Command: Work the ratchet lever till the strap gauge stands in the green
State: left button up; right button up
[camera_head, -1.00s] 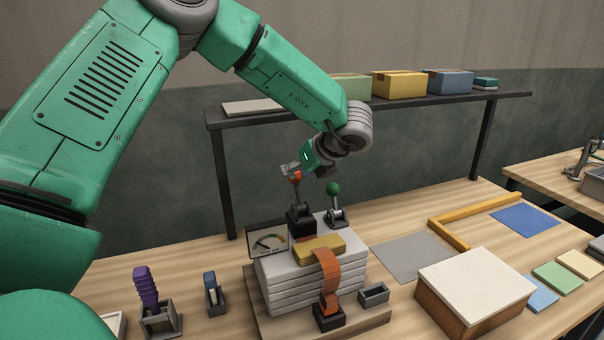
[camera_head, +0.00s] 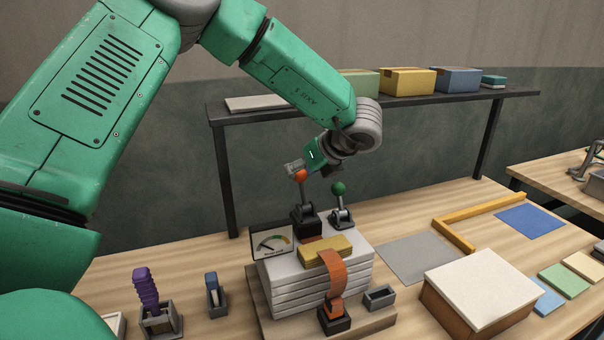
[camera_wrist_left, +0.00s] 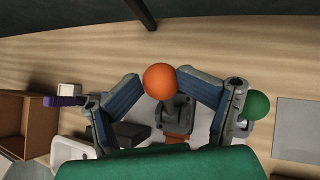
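The ratchet lever has an orange knob (camera_head: 301,175) on a dark base (camera_head: 306,224) on top of a stack of pale slabs (camera_head: 318,282). My left gripper (camera_head: 297,168) is at the knob. In the left wrist view its two fingertips (camera_wrist_left: 160,77) meet the orange knob from both sides. The strap gauge (camera_head: 272,242) stands at the stack's left; its dark needle seems to lie toward the left of the dial, but is too small to read exactly. The orange strap (camera_head: 332,272) runs over a yellow pad (camera_head: 326,250) down to a black buckle. My right gripper is out of view.
A green-knobbed lever (camera_head: 339,188) stands close right of the ratchet lever. A shelf (camera_head: 400,105) with boxes runs behind. A purple-handled tool in a holder (camera_head: 159,320) and a blue tool stand left; a lidded box (camera_head: 478,290) stands right.

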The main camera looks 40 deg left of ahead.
pick_arm(q)
jog(key=shift+p+v, duration=0.4)
jog(key=shift+v, duration=0.75)
jog(key=shift+p+v, duration=0.35)
jog(key=shift+v, duration=1)
jog(key=p+v, duration=0.3)
jog(key=v, duration=0.7)
jog(key=shift+r, duration=0.3)
jog(key=shift+s+f, duration=0.1)
jog(key=v, duration=1.2)
